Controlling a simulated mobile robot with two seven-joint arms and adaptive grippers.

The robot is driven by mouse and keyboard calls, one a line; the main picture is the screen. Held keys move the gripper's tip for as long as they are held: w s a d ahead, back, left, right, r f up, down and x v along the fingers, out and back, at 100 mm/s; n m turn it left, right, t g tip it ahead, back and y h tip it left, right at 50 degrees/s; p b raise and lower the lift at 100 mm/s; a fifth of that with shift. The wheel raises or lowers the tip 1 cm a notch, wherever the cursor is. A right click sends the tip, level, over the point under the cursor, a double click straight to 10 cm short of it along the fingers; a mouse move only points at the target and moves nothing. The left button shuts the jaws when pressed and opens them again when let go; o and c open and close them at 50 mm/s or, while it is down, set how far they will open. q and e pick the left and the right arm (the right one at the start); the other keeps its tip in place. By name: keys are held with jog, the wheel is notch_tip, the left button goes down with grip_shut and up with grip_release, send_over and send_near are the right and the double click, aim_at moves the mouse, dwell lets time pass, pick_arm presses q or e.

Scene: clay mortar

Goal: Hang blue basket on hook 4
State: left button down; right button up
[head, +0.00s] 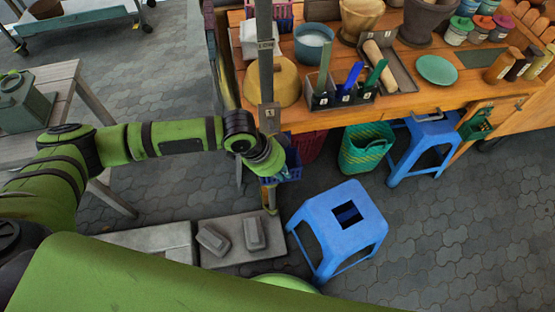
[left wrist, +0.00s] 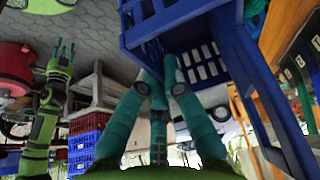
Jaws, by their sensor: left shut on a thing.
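The blue basket (head: 291,172) hangs low beside the bench front in the head view, partly hidden by my left gripper (head: 279,166). In the left wrist view the blue basket (left wrist: 178,25) fills the upper middle, its slotted wall and long handle tilted. The teal fingers of my left gripper (left wrist: 160,78) are shut on it. A grey upright post (head: 265,75) with small tagged plates stands just above the basket in the head view; the tag numbers are too small to read, so I cannot tell which is hook 4. My right gripper (left wrist: 62,50) shows in the left wrist view, its fingers apart and empty.
The wooden workbench (head: 420,95) with pots and tools is right of the post. A magenta basket (head: 309,146) and a green basket (head: 366,148) are at its front. A blue stool (head: 340,222) stands nearby. Grey slabs (head: 240,238) lie below the gripper.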

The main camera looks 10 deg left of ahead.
pick_arm(q)
jog(key=s+d+r+p, duration=0.1)
jog(key=s+d+r, duration=0.1)
jog(key=s+r, duration=0.2)
jog(key=shift+s, duration=0.25)
dwell(0.5)
jog(key=shift+p, duration=0.3)
jog(key=s+d+p, duration=0.3)
jog(key=s+p, duration=0.2)
jog(key=s, duration=0.4)
jog(key=shift+s+d, duration=0.15)
jog(key=shift+d, duration=0.25)
dwell(0.6)
dwell(0.5)
